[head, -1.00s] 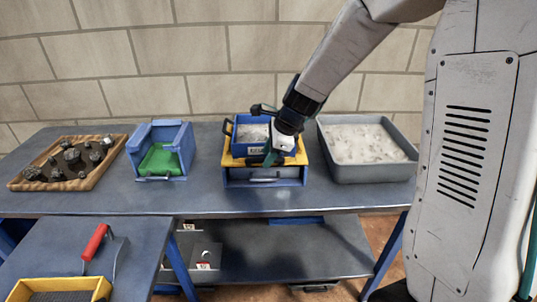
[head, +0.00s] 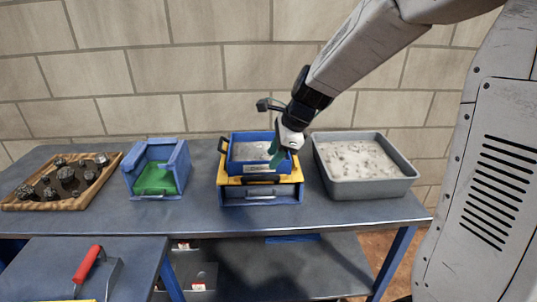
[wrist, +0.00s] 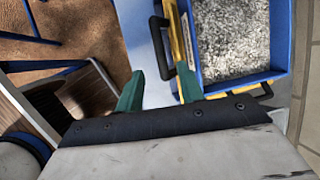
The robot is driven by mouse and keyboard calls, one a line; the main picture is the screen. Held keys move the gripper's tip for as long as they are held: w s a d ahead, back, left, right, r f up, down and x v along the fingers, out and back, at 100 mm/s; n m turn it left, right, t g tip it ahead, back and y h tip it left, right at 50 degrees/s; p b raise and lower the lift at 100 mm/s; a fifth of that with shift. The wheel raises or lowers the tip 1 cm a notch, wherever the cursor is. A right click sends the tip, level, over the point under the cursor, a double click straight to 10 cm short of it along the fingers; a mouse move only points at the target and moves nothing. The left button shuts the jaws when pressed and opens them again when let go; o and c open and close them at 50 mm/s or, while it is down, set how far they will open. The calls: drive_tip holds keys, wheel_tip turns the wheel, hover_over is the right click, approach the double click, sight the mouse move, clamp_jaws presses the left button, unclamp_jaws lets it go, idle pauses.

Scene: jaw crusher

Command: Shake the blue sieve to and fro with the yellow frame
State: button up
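The blue sieve (head: 236,160) holds grey grit and sits on the yellow frame (head: 226,180), which tops a blue box with a drawer. In the wrist view the sieve (wrist: 281,45) and a yellow strip of the frame (wrist: 180,38) show at upper right. My gripper (head: 277,155) is over the sieve's front right part. In the wrist view its green fingers (wrist: 157,82) stand apart with nothing clearly gripped. Whether the handle lies between them or beyond them, I cannot tell.
A grey tray of pale material (head: 402,180) stands close on the right. A blue bin with a green inside (head: 133,177) and a wooden tray of dark rocks (head: 12,203) are to the left. A red-handled tool (head: 89,264) lies on the nearer table.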

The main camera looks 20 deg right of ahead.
sight(264, 177)
drive_tip(key=shift+x, duration=3.9)
drive_tip(key=shift+w, duration=0.1)
clamp_jaws()
